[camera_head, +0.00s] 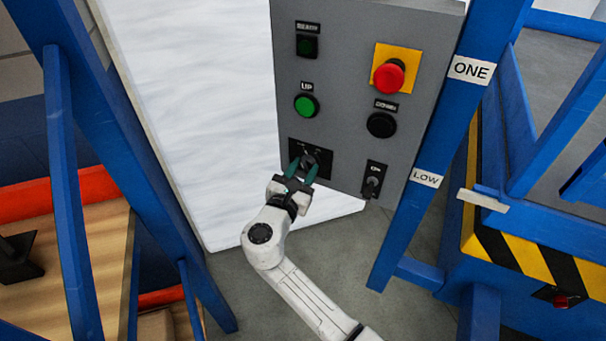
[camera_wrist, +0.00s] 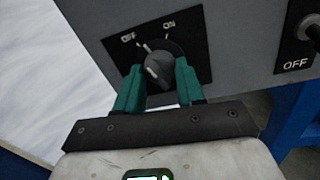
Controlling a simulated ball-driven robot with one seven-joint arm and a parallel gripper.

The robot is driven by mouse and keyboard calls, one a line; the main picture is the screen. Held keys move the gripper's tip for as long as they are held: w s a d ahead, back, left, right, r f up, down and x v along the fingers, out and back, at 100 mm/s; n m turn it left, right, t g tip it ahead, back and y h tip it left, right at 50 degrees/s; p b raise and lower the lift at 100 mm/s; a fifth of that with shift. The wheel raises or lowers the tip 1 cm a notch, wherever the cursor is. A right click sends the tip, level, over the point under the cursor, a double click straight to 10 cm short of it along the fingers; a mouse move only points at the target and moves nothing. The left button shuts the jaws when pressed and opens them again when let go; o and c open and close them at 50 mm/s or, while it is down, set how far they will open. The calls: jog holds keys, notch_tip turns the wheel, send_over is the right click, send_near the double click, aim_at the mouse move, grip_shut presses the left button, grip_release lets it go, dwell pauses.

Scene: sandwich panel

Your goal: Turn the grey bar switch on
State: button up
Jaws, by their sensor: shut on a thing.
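The grey bar switch (camera_head: 308,158) is a rotary knob on a black plate at the lower left of the grey control panel. In the wrist view the bar switch (camera_wrist: 158,68) sits under the OFF and ON labels, and its bar leans up and left, towards the OFF side. My gripper (camera_head: 302,167) reaches it from below. In the wrist view the two green fingers of my gripper (camera_wrist: 159,72) stand on either side of the knob, shut on it. The fingers hide part of the plate's lower edge.
The panel (camera_head: 345,100) also carries a green UP button (camera_head: 306,105), a black DOWN button (camera_head: 381,124), a red emergency button (camera_head: 388,76) and a small toggle switch (camera_head: 373,182) to the right of the knob. A blue post (camera_head: 440,140) runs along the panel's right edge.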

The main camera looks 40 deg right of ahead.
jog(key=m+b, duration=0.1)
jog(key=m, duration=0.1)
jog(key=m+b, duration=0.3)
jog(key=b, duration=0.1)
jog(key=shift+f+m+h, duration=0.3)
jog(key=shift+m, duration=0.1)
jog(key=m+b, duration=0.4)
jog(key=shift+r, duration=0.15)
jog(key=shift+m+g, duration=0.3)
jog(key=o, duration=1)
jog(key=v, duration=1)
jog(key=shift+s+a+b, duration=0.1)
jog(key=shift+a+b, duration=0.2)
jog(key=shift+a, duration=0.1)
